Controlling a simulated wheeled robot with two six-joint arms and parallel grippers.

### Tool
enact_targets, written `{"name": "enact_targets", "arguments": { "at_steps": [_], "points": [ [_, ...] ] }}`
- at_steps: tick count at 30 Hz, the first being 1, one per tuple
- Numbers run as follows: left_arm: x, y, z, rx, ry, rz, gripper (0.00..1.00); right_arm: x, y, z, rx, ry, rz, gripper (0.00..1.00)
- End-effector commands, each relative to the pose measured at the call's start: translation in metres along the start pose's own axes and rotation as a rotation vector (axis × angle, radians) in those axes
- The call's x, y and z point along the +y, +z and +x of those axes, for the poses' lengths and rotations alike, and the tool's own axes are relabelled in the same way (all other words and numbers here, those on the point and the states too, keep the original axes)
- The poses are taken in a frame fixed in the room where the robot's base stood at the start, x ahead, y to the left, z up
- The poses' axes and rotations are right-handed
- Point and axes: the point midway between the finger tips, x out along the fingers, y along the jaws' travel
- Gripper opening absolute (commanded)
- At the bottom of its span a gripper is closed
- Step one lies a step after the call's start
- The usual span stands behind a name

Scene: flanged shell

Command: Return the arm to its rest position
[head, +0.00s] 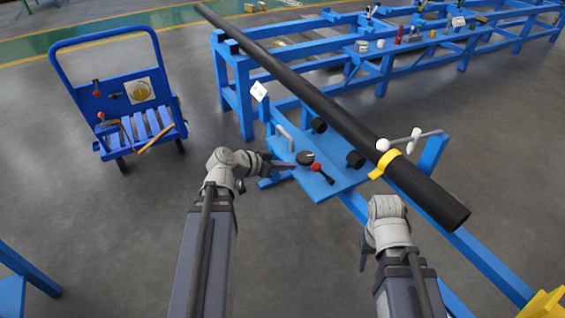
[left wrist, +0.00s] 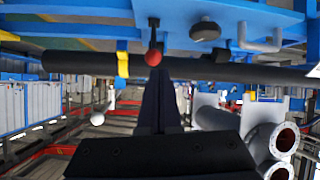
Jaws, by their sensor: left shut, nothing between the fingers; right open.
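My left arm comes up from the bottom of the head view, and its gripper (head: 284,165) points right at the blue tray's left edge. Its dark fingers are shut with nothing between them; they also show in the left wrist view (left wrist: 158,80). A lever with a red knob (head: 316,168) stands just right of the fingertips; the knob also shows in the left wrist view (left wrist: 153,57). I cannot tell whether the fingertips touch anything. My right gripper (head: 363,260) hangs down left of its wrist, open and small in view, apart from the tray.
A long black pipe (head: 310,97) runs diagonally above the blue frame, with a yellow clamp (head: 385,166) around it. A round black knob (head: 305,157) and a pale handle (head: 283,138) are on the tray (head: 340,178). A blue cart (head: 115,110) stands left. Floor between is clear.

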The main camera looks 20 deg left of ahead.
Motion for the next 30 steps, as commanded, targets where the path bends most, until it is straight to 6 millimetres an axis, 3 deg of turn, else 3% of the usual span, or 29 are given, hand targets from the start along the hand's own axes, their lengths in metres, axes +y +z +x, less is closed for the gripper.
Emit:
{"name": "enact_targets", "arguments": {
  "at_steps": [16,19,23,30],
  "points": [
    [0.003,-0.002,0.0,0.002,0.002,-0.001,0.0,0.0,0.0,-0.002,0.0,0.0,0.0,0.5],
    [0.014,-0.008,0.001,-0.024,0.021,-0.006,0.0,0.001,0.001,-0.012,0.0,0.0,0.0,0.5],
    [0.056,-0.022,0.005,-0.152,0.085,-0.026,0.0,0.005,0.003,-0.047,0.0,0.0,0.0,0.5],
    [0.158,-0.035,-0.006,-0.565,0.133,-0.076,0.0,0.013,0.008,-0.129,0.0,0.0,0.001,0.5]
  ]
}}
